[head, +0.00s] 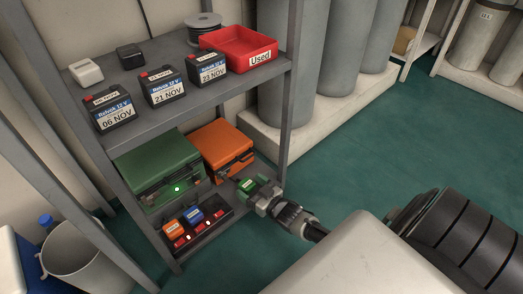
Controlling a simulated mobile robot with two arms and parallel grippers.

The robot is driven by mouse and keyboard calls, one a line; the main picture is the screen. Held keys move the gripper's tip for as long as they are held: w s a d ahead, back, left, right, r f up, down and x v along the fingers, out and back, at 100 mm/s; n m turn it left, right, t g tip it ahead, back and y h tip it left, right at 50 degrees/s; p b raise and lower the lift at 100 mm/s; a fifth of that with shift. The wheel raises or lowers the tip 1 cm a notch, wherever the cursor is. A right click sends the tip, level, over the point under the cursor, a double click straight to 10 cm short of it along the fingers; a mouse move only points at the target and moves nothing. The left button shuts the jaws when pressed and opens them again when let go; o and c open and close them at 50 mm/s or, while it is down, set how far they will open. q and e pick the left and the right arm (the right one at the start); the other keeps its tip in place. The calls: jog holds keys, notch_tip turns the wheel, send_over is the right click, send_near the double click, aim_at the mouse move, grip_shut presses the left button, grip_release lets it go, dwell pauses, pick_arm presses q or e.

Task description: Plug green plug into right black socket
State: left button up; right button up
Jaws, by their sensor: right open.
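The green plug (247,184), with a pale label, is at the right end of the lower shelf, at the fingertips of my right gripper (256,192). The gripper is open; whether its fingers touch the plug I cannot tell. A black socket strip (206,236) with small red lights lies to the left at the shelf's front. An orange plug (173,229) and a blue plug (194,216) sit at it. The right end of the strip seems to bear no plug; its socket openings are too small to make out. My left gripper is not in view.
A green case (150,165) and an orange case (226,140) stand behind on the lower shelf. Labelled batteries (163,87) and a red tray (243,46) are on the shelf above.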

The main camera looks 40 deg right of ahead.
aim_at(249, 185)
jog(key=shift+w, duration=0.55)
jog(key=c, duration=1.2)
jog(key=shift+r+p, duration=1.4)
jog(key=shift+r, duration=0.15)
jog(key=shift+a, duration=0.1)
